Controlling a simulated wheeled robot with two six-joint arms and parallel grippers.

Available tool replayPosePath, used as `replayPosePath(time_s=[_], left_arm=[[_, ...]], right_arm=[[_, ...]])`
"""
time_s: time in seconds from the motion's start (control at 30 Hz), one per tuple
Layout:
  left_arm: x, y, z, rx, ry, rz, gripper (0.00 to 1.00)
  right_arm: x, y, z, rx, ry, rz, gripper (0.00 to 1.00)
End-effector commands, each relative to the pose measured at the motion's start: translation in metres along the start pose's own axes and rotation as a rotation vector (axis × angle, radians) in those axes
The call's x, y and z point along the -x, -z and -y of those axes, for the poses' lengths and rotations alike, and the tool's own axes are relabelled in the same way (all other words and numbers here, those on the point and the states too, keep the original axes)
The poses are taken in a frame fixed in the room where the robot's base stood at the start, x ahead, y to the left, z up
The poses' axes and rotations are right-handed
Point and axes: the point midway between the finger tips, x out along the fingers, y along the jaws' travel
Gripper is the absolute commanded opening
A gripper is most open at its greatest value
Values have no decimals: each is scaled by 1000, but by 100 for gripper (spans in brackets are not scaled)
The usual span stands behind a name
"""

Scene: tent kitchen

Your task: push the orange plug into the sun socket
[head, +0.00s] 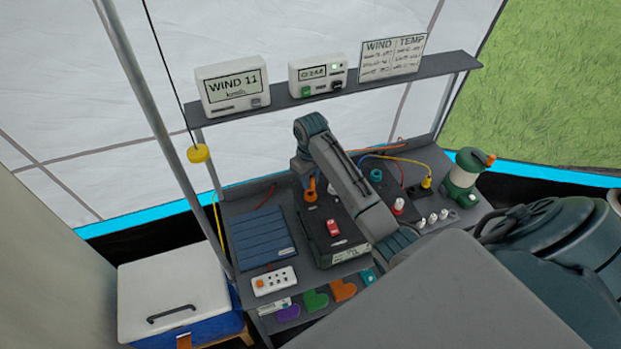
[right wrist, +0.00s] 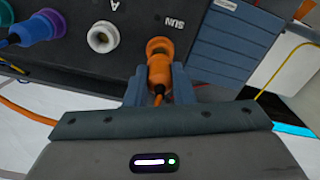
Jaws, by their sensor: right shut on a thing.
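The orange plug (right wrist: 159,73) is between the two fingers of my right gripper (right wrist: 158,85), which is shut on it. The plug points at the black box (right wrist: 130,65) just below the printed SUN label (right wrist: 178,24). The sun socket itself is hidden behind the plug's wide orange front, so I cannot tell how deep the plug sits. In the head view my right gripper (head: 309,186) reaches down at the back of the black box (head: 318,248), with the orange plug (head: 311,193) showing small at its tip. My left gripper is not in view.
A white socket (right wrist: 102,37) marked A is empty beside the plug, and a blue plug (right wrist: 45,25) sits further left. A blue ribbed panel (head: 262,240) lies left of the box. A red switch (head: 333,229) is on the box. A green lantern (head: 462,178) stands at right.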

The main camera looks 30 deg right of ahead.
Motion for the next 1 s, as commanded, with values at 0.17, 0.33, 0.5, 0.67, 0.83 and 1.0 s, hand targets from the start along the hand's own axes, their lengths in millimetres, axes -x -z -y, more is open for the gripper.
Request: replayPosePath(time_s=[0.17, 0.33, 0.5, 0.67, 0.83, 1.0], left_arm=[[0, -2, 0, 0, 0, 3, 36], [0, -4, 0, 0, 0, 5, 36], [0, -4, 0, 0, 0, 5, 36], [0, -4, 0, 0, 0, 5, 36], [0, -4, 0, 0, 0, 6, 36], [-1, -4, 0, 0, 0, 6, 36]], right_arm=[[0, 0, 0, 0, 0, 0, 0], [0, 0, 0, 0, 0, 0, 0], [-1, 0, 0, 0, 0, 0, 0], [-4, 0, 0, 0, 0, 0, 0], [-7, 0, 0, 0, 0, 0, 0], [-11, 0, 0, 0, 0, 0, 0]])
